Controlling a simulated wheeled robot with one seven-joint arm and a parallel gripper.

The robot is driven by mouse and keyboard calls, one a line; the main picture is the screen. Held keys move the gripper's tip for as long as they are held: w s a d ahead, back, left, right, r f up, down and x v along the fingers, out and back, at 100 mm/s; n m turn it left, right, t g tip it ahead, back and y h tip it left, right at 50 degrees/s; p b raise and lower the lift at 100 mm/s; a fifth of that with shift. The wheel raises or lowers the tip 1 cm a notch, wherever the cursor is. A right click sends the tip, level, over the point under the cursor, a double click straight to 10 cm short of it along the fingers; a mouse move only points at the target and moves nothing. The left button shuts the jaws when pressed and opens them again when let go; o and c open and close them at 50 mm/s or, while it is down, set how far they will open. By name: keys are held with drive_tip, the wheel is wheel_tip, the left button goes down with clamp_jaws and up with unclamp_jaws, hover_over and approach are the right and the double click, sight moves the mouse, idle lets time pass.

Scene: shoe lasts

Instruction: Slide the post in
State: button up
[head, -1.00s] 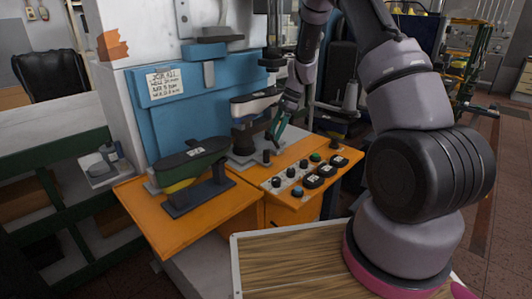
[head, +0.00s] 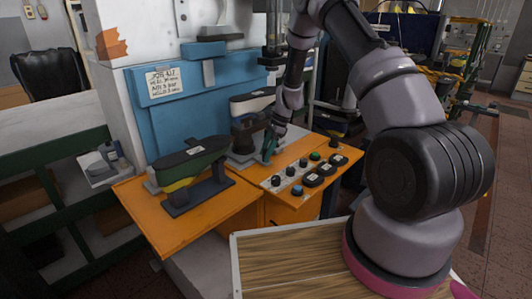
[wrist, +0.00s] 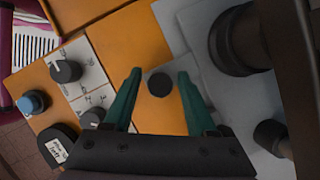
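A short dark round post (wrist: 160,84) stands on the orange panel beside a grey plate, seen from above in the wrist view. My gripper (wrist: 159,75) has two teal fingers, open, one on each side of the post, with gaps visible between them and it. In the head view my gripper (head: 269,149) is low over the back of the orange panel and hides the post. I cannot tell how far down the fingertips reach along the post. No socket for the post can be made out.
Black knobs (wrist: 66,71), a blue button (wrist: 32,102) and dark switches (head: 313,180) lie beside the gripper. A shoe last (head: 190,158) on a stand is at left; another (head: 252,103) is behind the gripper. Dark cylinders (wrist: 238,42) stand on the grey plate (wrist: 245,110).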

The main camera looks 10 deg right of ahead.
clamp_jaws()
idle(1.2)
